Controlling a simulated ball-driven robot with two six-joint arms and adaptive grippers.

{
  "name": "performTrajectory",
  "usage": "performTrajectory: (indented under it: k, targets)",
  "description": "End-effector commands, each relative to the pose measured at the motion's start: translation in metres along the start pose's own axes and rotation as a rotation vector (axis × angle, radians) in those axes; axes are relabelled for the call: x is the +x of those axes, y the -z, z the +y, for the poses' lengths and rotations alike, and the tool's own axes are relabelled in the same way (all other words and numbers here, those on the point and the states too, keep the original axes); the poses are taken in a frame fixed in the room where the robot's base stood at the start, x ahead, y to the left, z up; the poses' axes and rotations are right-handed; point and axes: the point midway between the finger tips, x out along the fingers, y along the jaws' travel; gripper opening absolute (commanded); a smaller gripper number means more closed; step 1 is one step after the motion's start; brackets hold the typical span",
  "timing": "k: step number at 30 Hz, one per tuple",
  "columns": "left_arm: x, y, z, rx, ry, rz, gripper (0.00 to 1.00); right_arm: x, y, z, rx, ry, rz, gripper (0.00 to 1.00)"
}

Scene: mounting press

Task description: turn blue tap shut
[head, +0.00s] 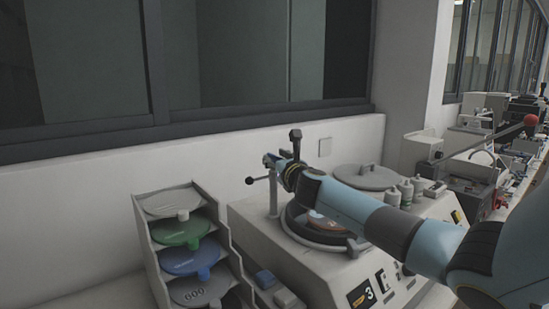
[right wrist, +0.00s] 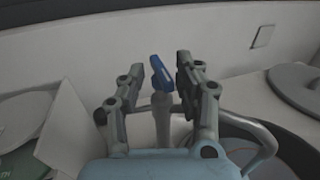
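The blue tap (right wrist: 161,73) shows in the right wrist view as a small blue lever on top of a grey upright post (right wrist: 162,112). It stands between the two fingers of my right gripper (right wrist: 169,70), which is open, with a visible gap on at least the right side. In the head view my right gripper (head: 275,161) is at the top of the post (head: 273,196) at the back of the grinding machine; the arm and gripper mostly hide the tap there. My left gripper is not in view.
The machine (head: 255,238) has a round bowl (head: 300,229) with a disc below my right arm. A rack (head: 152,244) of coloured discs stands at left. A round grey lid (head: 371,178) and small bottles (head: 405,190) are at right. The wall is close behind.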

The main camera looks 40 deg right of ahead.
Motion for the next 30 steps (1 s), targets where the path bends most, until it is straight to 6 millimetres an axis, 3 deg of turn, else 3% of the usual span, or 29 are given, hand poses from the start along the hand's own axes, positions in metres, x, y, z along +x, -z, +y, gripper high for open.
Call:
performTrajectory:
  k: [4, 12, 21, 30]
  targets:
    - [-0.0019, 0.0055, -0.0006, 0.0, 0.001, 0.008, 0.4, 0.01, -0.0002, 0.0003, 0.0, 0.0, 0.001, 0.34]
    - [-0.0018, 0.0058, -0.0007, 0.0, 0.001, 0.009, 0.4, 0.0118, 0.0002, 0.0006, -0.001, -0.002, 0.001, 0.34]
    - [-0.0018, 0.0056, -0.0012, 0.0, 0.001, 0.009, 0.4, 0.0116, 0.0001, 0.0004, -0.001, -0.001, 0.001, 0.0]
    - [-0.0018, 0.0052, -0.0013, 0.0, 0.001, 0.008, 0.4, 0.0115, 0.0001, 0.0004, -0.001, 0.0, 0.001, 0.0]
